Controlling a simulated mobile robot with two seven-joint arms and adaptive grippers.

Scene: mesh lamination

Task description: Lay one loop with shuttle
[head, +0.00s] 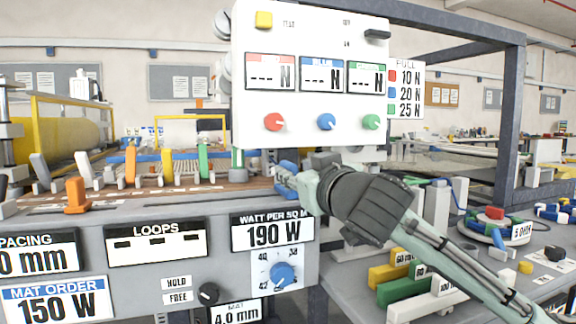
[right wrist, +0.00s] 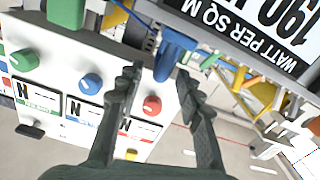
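A blue piece (head: 287,178), possibly the shuttle, is at the right end of the loom-like bed (head: 238,189). My right gripper (head: 322,184) is close to its right side, its fingertips partly hidden in the head view. In the right wrist view, the two dark fingers of my right gripper (right wrist: 160,82) stand apart. The blue piece (right wrist: 173,52) shows just beyond and between the tips; I cannot tell whether they touch it. Orange (head: 130,163), yellow (head: 167,163) and green (head: 203,160) upright pieces stand along the bed. My left gripper is not in view.
The white gauge panel (head: 312,103) with coloured knobs stands close behind my right gripper. The front panel (head: 190,258) carries a 190 W display and a blue dial (head: 283,274). Coloured blocks (head: 403,292) and a round reel (head: 490,232) sit at the right.

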